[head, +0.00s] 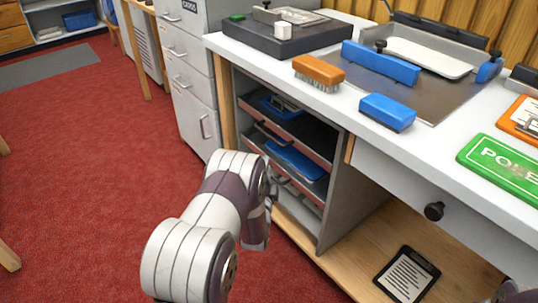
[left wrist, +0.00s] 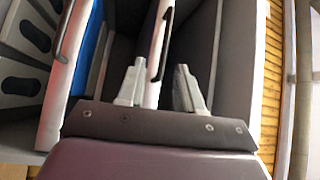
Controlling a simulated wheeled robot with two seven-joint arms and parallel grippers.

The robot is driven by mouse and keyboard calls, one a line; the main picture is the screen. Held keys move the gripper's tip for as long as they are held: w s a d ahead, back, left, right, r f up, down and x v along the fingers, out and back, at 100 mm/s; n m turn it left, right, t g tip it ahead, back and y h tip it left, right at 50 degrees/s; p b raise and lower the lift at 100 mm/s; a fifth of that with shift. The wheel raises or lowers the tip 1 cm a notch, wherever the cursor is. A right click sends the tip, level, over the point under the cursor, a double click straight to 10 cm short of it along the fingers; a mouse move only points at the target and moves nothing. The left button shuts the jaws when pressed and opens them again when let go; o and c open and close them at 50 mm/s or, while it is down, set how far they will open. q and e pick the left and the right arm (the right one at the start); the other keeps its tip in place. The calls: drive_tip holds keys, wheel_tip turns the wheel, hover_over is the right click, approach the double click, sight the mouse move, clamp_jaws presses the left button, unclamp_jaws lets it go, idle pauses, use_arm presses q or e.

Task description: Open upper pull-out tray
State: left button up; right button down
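The upper pull-out tray (head: 318,152) sits in the grey rack under the bench's left part, with a blue item and dark contents inside and a bar handle on its pale front. A second tray (head: 312,195) holding a blue item lies below it. My left gripper (head: 270,190) is in front of the rack, partly hidden by my own arm. In the left wrist view its fingers (left wrist: 158,88) are apart, with a dark bar handle (left wrist: 161,42) between them and gaps on both sides. I cannot tell for certain which tray that handle belongs to. My right gripper is not visible.
A grey drawer cabinet (head: 187,70) stands left of the rack. On the bench (head: 350,118) are an orange brush (head: 318,70), a blue block (head: 387,110) and a green sign (head: 505,168). A dark-framed card (head: 407,275) lies on the lower shelf. Red floor in front is clear.

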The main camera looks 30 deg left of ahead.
sight(269, 136)
use_arm(q)
drive_tip(key=b+x, duration=0.1)
drive_tip(key=x, duration=0.3)
drive_tip(key=b+x, duration=0.2)
drive_tip(key=x, duration=0.2)
drive_tip(key=r+b+x, duration=0.1)
drive_tip(key=b+x, duration=0.1)
drive_tip(key=x, duration=0.2)
drive_tip(key=shift+w+a+r, duration=0.1)
drive_tip(key=shift+w+r, duration=0.05)
drive_tip(key=shift+w, duration=0.1)
clamp_jaws()
